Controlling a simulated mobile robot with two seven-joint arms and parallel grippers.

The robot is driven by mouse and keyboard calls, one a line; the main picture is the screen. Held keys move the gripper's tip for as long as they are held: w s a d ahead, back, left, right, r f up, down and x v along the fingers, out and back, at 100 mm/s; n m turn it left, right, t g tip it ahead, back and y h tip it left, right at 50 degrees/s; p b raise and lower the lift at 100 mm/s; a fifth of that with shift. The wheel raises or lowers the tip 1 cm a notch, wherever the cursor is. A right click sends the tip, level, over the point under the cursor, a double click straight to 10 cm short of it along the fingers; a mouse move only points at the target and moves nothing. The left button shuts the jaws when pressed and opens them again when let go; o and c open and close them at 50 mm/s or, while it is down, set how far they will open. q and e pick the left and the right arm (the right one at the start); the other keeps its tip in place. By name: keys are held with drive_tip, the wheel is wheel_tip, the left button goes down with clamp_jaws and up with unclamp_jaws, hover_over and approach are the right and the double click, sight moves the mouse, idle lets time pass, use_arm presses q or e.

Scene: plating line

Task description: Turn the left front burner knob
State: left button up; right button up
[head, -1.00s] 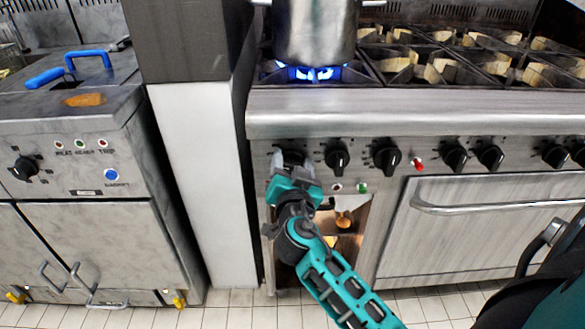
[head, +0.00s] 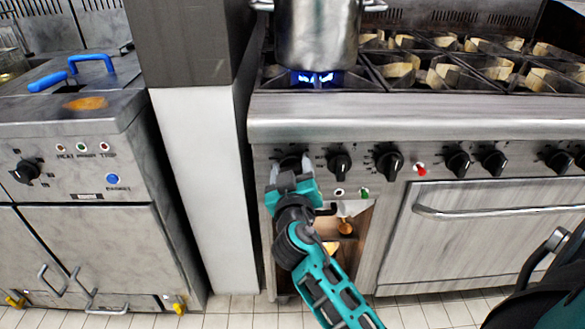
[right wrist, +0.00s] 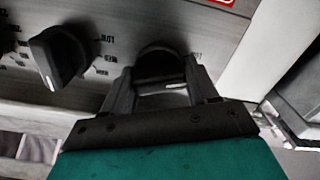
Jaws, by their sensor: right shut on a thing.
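The left front burner knob (head: 290,161) is the black knob at the left end of the steel stove's front panel. My right gripper (head: 292,168) is at the panel with its fingers on either side of this knob, shut on it. In the right wrist view the dark round knob (right wrist: 158,62) sits between the two fingers, its lower part partly hidden. A pot (head: 315,35) stands on the left front burner, with a small blue flame (head: 314,77) under it. My left gripper is not in view.
The neighbouring black knob (head: 339,165) is just right of my gripper and shows close by in the right wrist view (right wrist: 58,57). An oven door handle (head: 490,212) is lower right. A white-sided pillar (head: 190,180) stands close left.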

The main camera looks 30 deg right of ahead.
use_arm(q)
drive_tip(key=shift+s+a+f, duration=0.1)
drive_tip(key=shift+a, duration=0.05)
use_arm(e)
drive_tip(key=shift+r+n, duration=0.1)
drive_tip(key=shift+n, duration=0.3)
drive_tip(key=o, duration=1)
